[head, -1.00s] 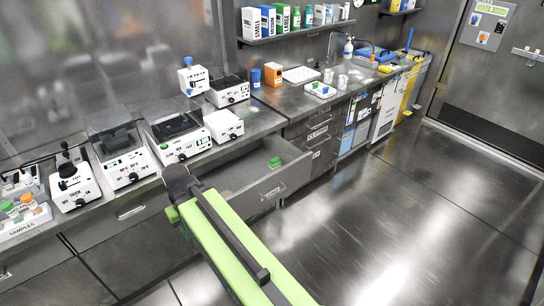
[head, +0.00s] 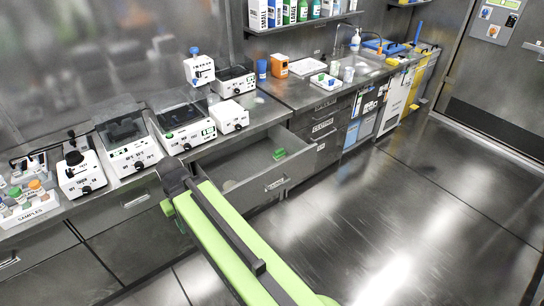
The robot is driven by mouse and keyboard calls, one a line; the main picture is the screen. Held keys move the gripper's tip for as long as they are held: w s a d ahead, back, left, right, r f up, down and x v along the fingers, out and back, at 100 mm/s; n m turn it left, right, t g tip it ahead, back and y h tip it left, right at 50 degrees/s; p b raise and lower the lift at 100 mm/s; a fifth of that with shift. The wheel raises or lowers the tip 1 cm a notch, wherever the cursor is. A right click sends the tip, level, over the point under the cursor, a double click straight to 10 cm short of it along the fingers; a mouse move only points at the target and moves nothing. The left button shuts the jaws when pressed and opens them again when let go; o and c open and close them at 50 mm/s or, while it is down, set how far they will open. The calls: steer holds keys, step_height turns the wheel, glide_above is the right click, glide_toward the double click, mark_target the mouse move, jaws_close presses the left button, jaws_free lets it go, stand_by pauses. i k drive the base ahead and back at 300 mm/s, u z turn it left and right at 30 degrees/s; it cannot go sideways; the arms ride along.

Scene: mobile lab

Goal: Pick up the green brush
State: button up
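A small green thing (head: 279,153), which looks like the green brush, lies inside an open drawer (head: 231,165) under the counter, near the drawer's right back corner. It is too small to make out its bristles or handle. My green arm reaches up from the bottom of the head view, and its dark far joint covers part of the drawer's left side. My gripper does not show; no fingers can be made out past that joint. The arm is apart from the green thing, to its left and nearer to me.
White lab devices (head: 183,133) line the counter behind the drawer. A sample rack (head: 28,206) stands at the far left. A blue cup (head: 261,69), an orange box (head: 279,66) and a white tray (head: 324,82) stand further right. The floor (head: 400,215) at the right is clear.

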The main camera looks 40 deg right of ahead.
mark_target(279, 154)
steer(key=u, duration=0.5)
steer(key=k, duration=0.1)
steer(key=u, duration=2.85)
steer(key=k, duration=2.2)
steer(key=z, duration=1.8)
steer(key=i, duration=1)
steer(key=u, duration=0.15)
